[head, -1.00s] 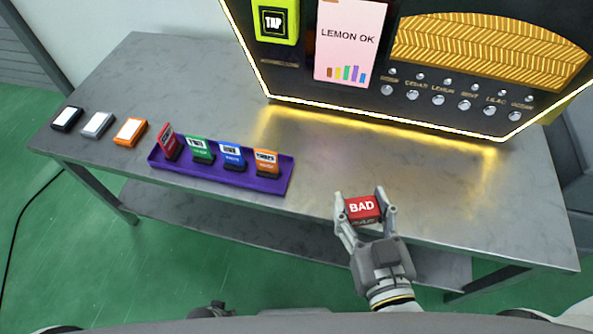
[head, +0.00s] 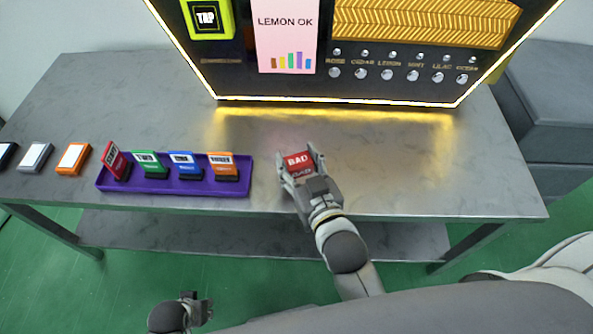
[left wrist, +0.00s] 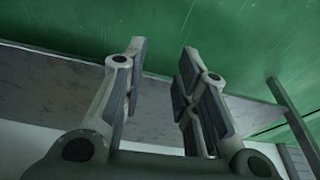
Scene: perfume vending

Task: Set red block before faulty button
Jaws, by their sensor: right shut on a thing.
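The red block (head: 299,161), lettered BAD, is held between the fingers of my right gripper (head: 298,164), over the front part of the table. The vending machine's row of round buttons (head: 388,75) is at the back, under labels that include ROSE, CEDAR, LEMON and LILAC. A small light sits above each button. I cannot tell from the buttons which one is faulty. The screen (head: 285,35) reads LEMON OK. My left gripper (head: 196,308) is low in front of the table; in the left wrist view (left wrist: 160,75) its fingers are apart with nothing between them.
A purple tray (head: 140,186) with red, green, blue and orange tags stands left of the right gripper. Orange (head: 73,158), grey (head: 35,157) and dark blocks lie farther left. A green TAP reader (head: 207,17) is on the machine. The grey table (head: 400,170) is clear before the buttons.

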